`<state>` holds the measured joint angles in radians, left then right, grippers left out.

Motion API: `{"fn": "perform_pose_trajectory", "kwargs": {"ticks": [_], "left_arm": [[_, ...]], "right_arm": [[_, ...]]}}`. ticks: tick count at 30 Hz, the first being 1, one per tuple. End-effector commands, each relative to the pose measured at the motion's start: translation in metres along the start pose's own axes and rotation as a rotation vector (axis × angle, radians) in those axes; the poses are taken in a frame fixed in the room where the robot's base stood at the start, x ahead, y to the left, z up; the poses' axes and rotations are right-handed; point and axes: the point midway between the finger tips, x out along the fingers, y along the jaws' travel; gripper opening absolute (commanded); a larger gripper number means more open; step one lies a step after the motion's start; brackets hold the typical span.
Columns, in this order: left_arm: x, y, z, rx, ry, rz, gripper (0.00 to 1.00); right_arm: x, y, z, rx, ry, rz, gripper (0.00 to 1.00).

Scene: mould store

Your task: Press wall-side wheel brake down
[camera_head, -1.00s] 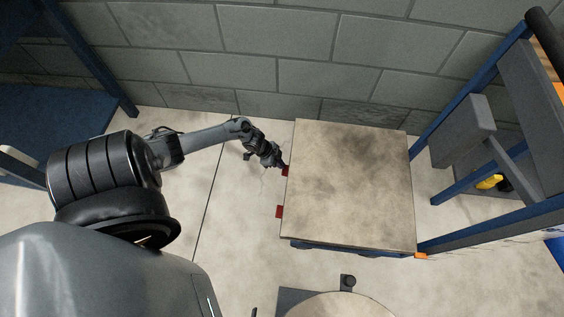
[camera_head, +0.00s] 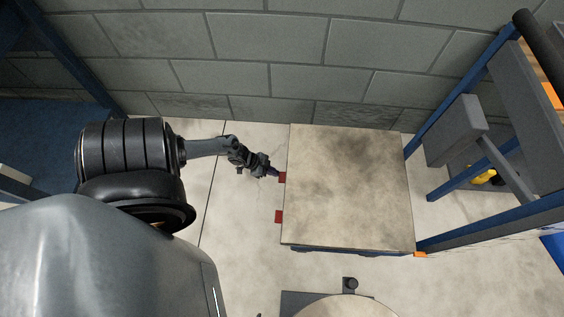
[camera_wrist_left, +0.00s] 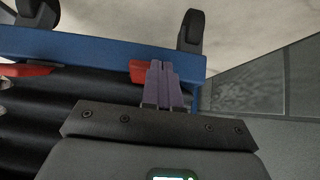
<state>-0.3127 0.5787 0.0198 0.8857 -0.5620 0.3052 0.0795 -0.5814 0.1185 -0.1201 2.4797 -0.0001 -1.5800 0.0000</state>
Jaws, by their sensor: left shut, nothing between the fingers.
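The wall-side wheel brake is a red tab (camera_head: 282,178) at the left edge of a cart with a mottled beige top (camera_head: 348,190). My left gripper (camera_head: 276,173) is shut and empty, its fingertips right beside this tab in the head view. In the left wrist view the purple-grey fingers (camera_wrist_left: 162,76) overlap the red tab (camera_wrist_left: 137,70) on the cart's blue frame (camera_wrist_left: 100,48). Whether they touch it, and whether the tab is up or down, I cannot tell. A second red tab (camera_head: 278,217) sits nearer to me. My right gripper is not in view.
A grey block wall (camera_head: 300,55) runs behind the cart. A blue-framed rack (camera_head: 455,120) stands close on the cart's right. A round-topped thing (camera_head: 345,306) stands in front. Dark caster wheels (camera_wrist_left: 190,30) show beside the blue frame. The floor left of the cart is clear.

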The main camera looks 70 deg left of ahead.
Motion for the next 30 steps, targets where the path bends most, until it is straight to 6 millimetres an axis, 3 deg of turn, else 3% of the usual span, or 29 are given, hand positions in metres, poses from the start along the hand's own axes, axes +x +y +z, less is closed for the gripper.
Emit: {"fn": "perform_pose_trajectory", "kwargs": {"ticks": [9, 24, 30], "left_arm": [[0.001, -0.001, 0.013, -0.01, 0.0, -0.011, 0.0], [0.001, -0.001, 0.013, -0.011, 0.0, -0.01, 0.0], [-0.007, -0.001, 0.007, -0.01, -0.001, -0.01, 0.0]], "right_arm": [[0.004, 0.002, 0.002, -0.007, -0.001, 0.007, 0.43], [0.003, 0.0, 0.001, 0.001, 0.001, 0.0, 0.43], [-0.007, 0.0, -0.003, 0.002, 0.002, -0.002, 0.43]]}}
